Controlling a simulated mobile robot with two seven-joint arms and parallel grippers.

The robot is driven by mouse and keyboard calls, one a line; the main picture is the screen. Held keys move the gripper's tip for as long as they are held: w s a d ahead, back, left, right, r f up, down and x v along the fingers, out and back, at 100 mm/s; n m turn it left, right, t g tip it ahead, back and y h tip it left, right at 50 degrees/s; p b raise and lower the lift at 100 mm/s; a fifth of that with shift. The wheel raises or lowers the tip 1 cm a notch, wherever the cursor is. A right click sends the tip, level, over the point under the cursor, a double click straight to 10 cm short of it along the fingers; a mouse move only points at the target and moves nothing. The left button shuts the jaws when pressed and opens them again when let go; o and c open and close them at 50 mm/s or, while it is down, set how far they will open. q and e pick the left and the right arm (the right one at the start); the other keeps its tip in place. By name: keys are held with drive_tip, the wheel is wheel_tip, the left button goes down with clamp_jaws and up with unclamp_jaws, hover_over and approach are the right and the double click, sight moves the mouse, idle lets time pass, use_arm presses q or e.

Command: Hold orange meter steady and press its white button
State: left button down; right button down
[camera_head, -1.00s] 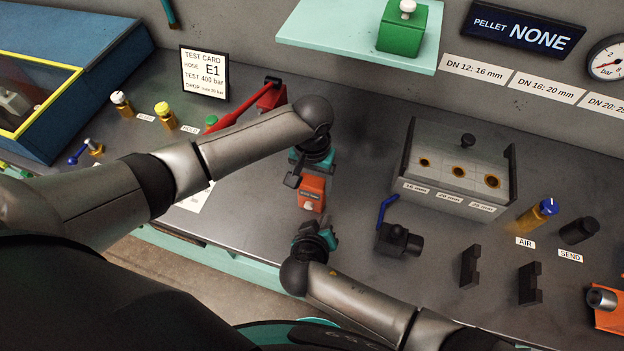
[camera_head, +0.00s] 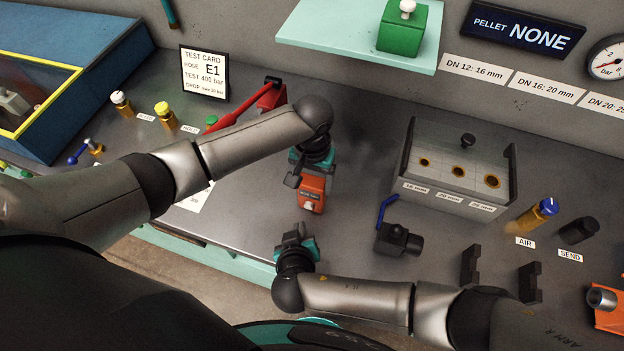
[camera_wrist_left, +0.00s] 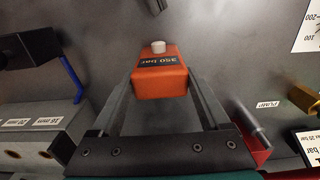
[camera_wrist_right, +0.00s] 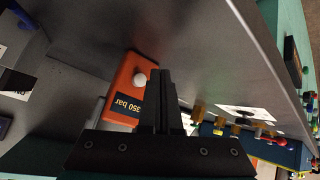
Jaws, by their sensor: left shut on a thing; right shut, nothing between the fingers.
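The orange meter (camera_head: 311,191) stands on the grey bench in the middle of the head view. Its label reads "350 bar" in the left wrist view (camera_wrist_left: 160,76). Its white button (camera_wrist_left: 158,46) is on the end away from my left gripper, and also shows in the right wrist view (camera_wrist_right: 140,79). My left gripper (camera_head: 305,180) is shut on the meter, one finger on each side. My right gripper (camera_head: 293,232) is shut and empty, on the near side of the meter and apart from it in the head view. Its closed fingers (camera_wrist_right: 160,75) appear beside the button in the right wrist view.
A black valve with a blue lever (camera_head: 397,239) lies right of the meter. A grey pellet box (camera_head: 455,175) stands behind it. Black upright holders (camera_head: 469,265) stand further right. A red-handled pump (camera_head: 268,98) is behind my left arm. The bench's front edge is close to my right gripper.

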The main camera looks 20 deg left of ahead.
drive_tip(key=shift+w, duration=1.5)
drive_tip(key=shift+w, duration=0.1)
idle(0.8)
drive_tip(key=shift+w, duration=0.4)
drive_tip(key=shift+s, duration=0.45)
drive_tip(key=shift+s, duration=3.05)
